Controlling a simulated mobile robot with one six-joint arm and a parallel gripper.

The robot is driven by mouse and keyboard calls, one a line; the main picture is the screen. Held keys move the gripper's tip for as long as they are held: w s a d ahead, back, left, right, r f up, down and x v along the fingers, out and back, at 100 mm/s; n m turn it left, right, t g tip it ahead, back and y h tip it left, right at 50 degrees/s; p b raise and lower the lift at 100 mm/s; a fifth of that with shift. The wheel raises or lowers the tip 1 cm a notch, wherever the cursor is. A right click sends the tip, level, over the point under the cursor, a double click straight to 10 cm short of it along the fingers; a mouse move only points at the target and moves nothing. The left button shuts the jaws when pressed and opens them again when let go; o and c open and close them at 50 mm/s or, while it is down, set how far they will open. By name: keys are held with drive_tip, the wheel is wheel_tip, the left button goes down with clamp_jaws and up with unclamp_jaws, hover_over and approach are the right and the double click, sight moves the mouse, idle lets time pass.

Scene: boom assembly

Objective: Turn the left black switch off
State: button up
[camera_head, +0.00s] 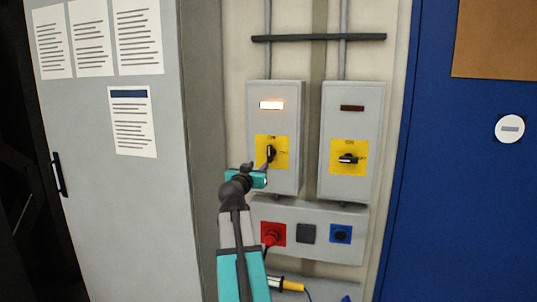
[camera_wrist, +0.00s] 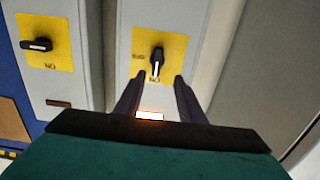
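The left black switch (camera_head: 271,153) sits on a yellow plate on the left grey box, with its handle roughly upright towards the ON mark. The lamp (camera_head: 271,105) above it is lit. In the wrist view, which is upside down, the same switch (camera_wrist: 156,62) shows between and just beyond my fingertips. My gripper (camera_wrist: 159,76) is open, with one dark finger on each side of the switch's line; I cannot tell whether either touches it. In the head view my gripper (camera_head: 264,169) is just below the switch and partly hides the plate's lower edge.
The right grey box has a black switch (camera_head: 348,159) turned sideways and a dark lamp (camera_head: 352,108). Below is a panel with a red socket (camera_head: 272,234), a dark square cover (camera_head: 306,233) and a blue socket (camera_head: 341,234). A grey cabinet (camera_head: 110,210) stands left, a blue door (camera_head: 465,190) right.

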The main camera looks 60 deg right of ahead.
sight(269, 153)
drive_tip(key=shift+s+d+r, duration=0.15)
drive_tip(key=shift+s+r, duration=0.1)
drive_tip(key=shift+r, duration=0.35)
drive_tip(key=shift+d, duration=0.15)
drive_tip(key=shift+p+x, duration=2)
drive_tip(key=shift+x, duration=4.8)
clamp_jaws()
